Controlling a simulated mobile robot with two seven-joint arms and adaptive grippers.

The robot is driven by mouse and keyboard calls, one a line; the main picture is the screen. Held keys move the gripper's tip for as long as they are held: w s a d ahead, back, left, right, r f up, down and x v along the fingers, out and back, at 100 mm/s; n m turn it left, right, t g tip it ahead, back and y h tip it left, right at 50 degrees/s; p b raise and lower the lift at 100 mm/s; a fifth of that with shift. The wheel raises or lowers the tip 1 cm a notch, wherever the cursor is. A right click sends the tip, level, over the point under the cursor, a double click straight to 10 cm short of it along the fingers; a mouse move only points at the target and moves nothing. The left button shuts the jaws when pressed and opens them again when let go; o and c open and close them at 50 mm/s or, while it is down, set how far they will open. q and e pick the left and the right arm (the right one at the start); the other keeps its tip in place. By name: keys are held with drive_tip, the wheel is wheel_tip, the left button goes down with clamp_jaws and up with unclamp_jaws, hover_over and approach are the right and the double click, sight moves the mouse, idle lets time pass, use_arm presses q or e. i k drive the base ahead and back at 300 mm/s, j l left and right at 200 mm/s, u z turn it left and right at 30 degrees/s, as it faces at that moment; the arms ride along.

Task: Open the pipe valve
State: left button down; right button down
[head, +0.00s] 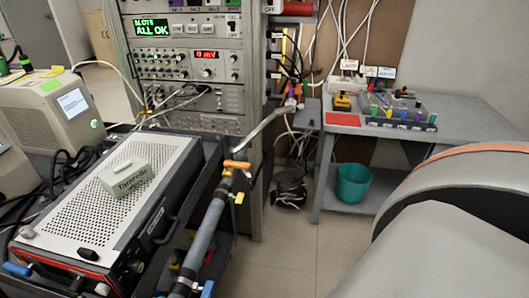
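A blue-grey pipe (203,245) rises from the lower middle of the head view, beside the cart. Near its top is a valve with an orange handle (237,165). The handle lies across the pipe's line. A bent silver tube (262,128) runs up and right from the valve area. A small yellow piece (239,198) sits just below the handle. Neither gripper is in view, and nothing is seen touching the valve.
A perforated metal instrument (75,205) with a green box (127,179) on it stands left of the pipe. An electronics rack (190,75) is behind. A grey table (345,128) and teal bin (353,184) stand right. Floor (290,255) between is clear.

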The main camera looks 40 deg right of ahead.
sight(228, 164)
drive_tip(key=i+l, duration=0.1)
drive_tip(key=l, duration=1.3)
drive_tip(key=i, duration=0.05)
